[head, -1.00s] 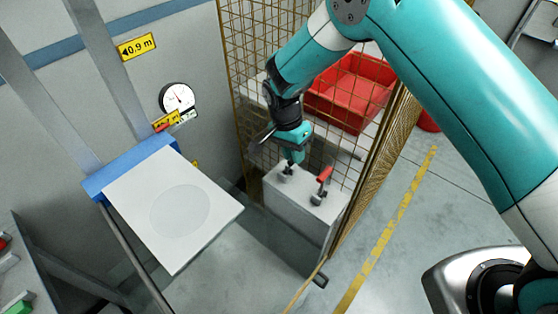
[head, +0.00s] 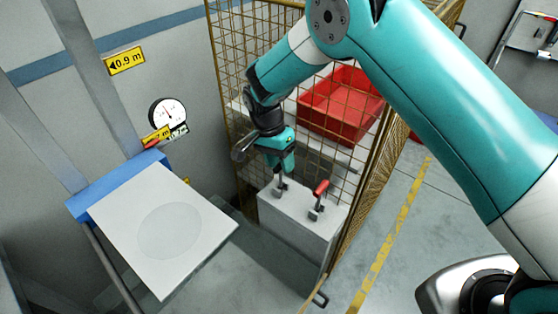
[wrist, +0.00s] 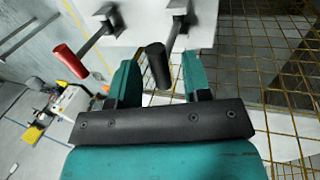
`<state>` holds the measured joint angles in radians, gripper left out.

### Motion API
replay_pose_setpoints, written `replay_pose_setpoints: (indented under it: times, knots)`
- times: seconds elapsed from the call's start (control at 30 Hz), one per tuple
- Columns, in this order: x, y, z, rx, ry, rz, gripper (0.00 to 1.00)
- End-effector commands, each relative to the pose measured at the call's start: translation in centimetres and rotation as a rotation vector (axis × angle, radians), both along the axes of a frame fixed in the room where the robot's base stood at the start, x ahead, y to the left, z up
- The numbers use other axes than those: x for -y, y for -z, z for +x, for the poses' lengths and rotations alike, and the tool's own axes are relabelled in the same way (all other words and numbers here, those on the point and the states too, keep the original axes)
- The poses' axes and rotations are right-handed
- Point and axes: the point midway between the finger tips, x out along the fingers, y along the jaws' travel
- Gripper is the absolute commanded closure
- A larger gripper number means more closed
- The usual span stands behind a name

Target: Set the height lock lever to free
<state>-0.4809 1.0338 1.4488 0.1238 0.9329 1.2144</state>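A pale box (head: 300,219) carries two levers on its top. One lever has a red grip (head: 320,188); the other has a black grip and a metal bracket (head: 280,189). I cannot read which is the height lock lever. My gripper (head: 281,172) is above the black-gripped lever, its fingers partly hiding that lever. In the wrist view my gripper (wrist: 160,80) is open, with the black grip (wrist: 157,65) showing in the gap between its two teal fingers. The red grip (wrist: 70,61) is outside the fingers, to the left. Contact with the black grip cannot be told.
A wire mesh fence (head: 235,75) stands close behind and beside the box. A red bin (head: 340,105) sits behind the mesh. A white platform plate (head: 120,215) on a blue carriage is left, below a round dial (head: 167,113) and a yellow 0.9 m sign (head: 125,61).

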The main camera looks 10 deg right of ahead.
Motion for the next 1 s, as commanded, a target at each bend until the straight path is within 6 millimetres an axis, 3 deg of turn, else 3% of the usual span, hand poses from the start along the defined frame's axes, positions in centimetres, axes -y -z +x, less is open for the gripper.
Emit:
replay_pose_setpoints:
  times: [0.27, 0.37, 0.8, 1.0]
  knots:
    - [-0.4, -1.1, 0.4, 0.004, -0.001, 0.001, 0.56]
    - [-0.7, -2.8, 0.8, 0.007, 0.000, 0.002, 0.56]
    - [-2.9, -13.3, 3.0, 0.005, -0.002, 0.001, 0.56]
    - [-3.3, -16.2, 3.5, 0.001, -0.002, -0.001, 0.56]
